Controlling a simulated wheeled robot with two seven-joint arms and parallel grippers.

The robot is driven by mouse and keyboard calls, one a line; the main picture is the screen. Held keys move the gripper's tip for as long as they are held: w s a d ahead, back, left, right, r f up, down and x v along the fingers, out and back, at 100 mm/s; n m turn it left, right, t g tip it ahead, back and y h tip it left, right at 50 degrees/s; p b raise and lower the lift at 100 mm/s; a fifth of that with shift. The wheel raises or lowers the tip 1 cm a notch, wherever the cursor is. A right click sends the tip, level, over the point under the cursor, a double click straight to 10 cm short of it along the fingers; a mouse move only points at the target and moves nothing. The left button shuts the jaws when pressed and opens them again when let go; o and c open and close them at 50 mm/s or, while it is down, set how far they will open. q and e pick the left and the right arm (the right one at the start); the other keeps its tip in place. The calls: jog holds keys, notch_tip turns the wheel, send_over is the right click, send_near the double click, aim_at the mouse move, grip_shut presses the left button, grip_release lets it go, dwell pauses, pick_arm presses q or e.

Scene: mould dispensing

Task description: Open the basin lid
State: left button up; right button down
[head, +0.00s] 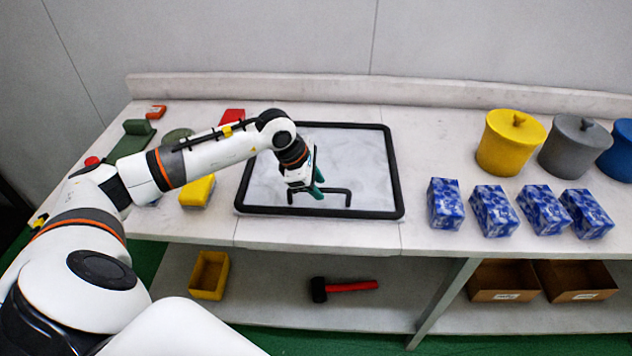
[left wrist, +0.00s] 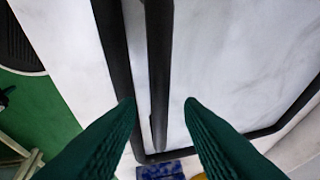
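The basin lid (head: 345,160) is a white marbled panel with a thick black rim, lying flat at the middle of the table. A black bar handle (head: 349,198) stands near its front edge. My left gripper (head: 317,190) is over the handle's left part. In the left wrist view the two green fingers of my left gripper (left wrist: 160,102) are apart, with the handle bar (left wrist: 159,70) between them in the picture. I see no clear contact with it. The basin's inside is hidden. My right gripper is not in view.
Several blue patterned boxes (head: 494,211) stand right of the lid, with yellow (head: 507,148), grey (head: 570,150) and blue lidded pots behind. A yellow block (head: 197,192) lies left, under my arm. A lower shelf holds a mallet (head: 345,287) and bins.

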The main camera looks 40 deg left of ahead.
pick_arm(q)
jog(key=shift+c, duration=0.3)
grip_shut()
jog(key=shift+r, duration=0.15)
